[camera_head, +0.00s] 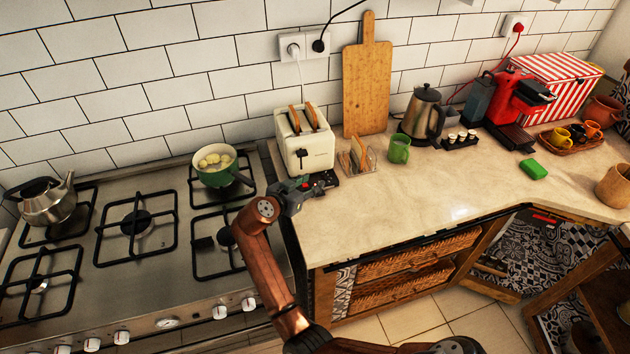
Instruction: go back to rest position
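My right arm reaches up from the bottom of the head view. Its dark gripper (318,186) is over the counter's left edge, just in front of the cream toaster (308,152). The toaster stands upright with two slices of bread (303,117) showing in its slots. The fingers are small and dark against the toaster's base, so I cannot tell if they are open or touching it. My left gripper is not in view.
A gas stove (160,275) with a green pot (216,178) and a steel kettle (47,204) lies left. A toast rack (361,158), green mug (399,149) and electric kettle (423,115) stand right of the toaster. The counter's front middle (400,205) is clear.

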